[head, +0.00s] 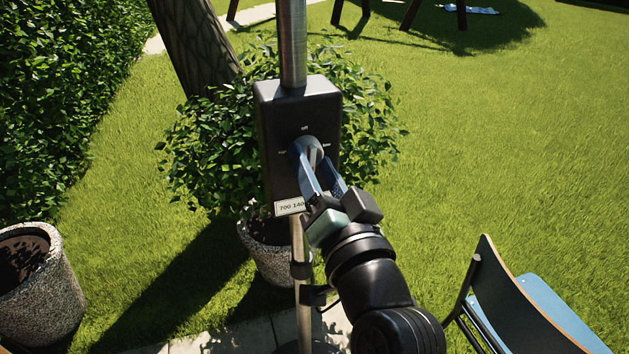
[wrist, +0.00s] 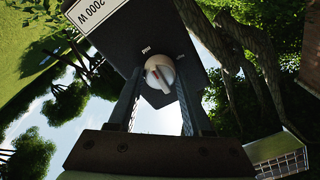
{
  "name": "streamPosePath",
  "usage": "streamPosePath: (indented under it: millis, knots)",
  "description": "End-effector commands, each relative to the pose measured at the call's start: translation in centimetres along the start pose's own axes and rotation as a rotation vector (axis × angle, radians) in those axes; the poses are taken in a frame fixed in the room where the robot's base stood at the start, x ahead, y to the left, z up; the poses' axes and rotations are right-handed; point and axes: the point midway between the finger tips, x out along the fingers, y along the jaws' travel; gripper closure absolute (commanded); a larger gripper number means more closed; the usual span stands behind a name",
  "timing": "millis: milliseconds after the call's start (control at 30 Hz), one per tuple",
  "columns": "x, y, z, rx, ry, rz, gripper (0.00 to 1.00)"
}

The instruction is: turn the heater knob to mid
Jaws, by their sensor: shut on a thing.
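The heater's dark control box (head: 285,115) is fixed to a metal pole. I cannot tell exactly which label the red mark points to.
A leafy potted bush (head: 210,135) stands right behind the pole. A stone planter (head: 40,285) is at the left. A chair (head: 520,300) with a blue seat is at the lower right. Open lawn (head: 500,150) lies to the right.

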Motion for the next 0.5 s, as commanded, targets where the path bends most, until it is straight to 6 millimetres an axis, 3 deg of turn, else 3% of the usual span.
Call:
streamPosePath:
  millis: [500]
  knots:
    - [0.01, 0.06, 0.02, -0.131, -0.01, -0.012, 1.0]
